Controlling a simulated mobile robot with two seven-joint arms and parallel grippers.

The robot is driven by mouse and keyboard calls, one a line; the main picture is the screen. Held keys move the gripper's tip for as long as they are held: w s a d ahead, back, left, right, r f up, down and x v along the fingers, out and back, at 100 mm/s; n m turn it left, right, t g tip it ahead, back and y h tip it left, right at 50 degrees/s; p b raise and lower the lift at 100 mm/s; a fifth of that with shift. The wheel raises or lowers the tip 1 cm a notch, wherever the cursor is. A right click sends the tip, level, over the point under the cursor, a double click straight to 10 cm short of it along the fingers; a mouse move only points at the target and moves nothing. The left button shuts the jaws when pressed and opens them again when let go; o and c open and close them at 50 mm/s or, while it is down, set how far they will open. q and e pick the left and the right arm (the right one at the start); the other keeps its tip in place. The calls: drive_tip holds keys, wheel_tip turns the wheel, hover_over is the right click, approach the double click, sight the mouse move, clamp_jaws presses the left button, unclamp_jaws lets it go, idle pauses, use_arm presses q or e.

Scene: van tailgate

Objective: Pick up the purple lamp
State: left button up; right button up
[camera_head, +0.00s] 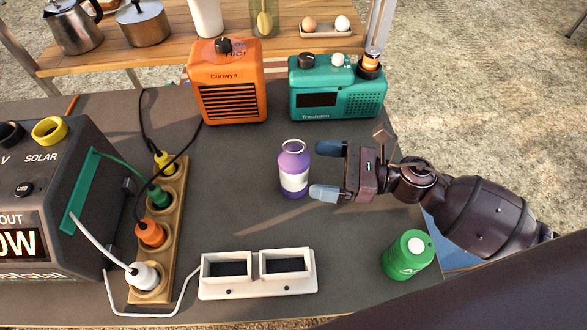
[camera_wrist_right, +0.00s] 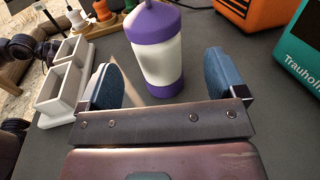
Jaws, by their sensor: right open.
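The purple lamp (camera_head: 293,165) stands upright on the dark tabletop (camera_head: 225,185), with a white band around its middle and a ring on top. My right gripper (camera_head: 322,170) is open just to the right of the lamp, its blue fingertips pointing at it. In the right wrist view the lamp (camera_wrist_right: 157,50) stands ahead, between the two spread fingers (camera_wrist_right: 162,82); its very top is cut off. I cannot tell whether the fingers touch it, and no grip shows.
A green canister (camera_head: 408,256) stands at the front right. A white two-bay holder (camera_head: 257,273) lies in front. A wooden socket strip (camera_head: 163,225) with cables and a power station (camera_head: 60,200) are left. An orange heater (camera_head: 228,82) and teal radio (camera_head: 338,90) stand behind.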

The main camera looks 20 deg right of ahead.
sight(293, 166)
drive_tip(key=shift+x, duration=2.95)
drive_tip(key=shift+s+r, duration=0.15)
drive_tip(key=shift+c, duration=0.2)
drive_tip(key=c, duration=1.1)
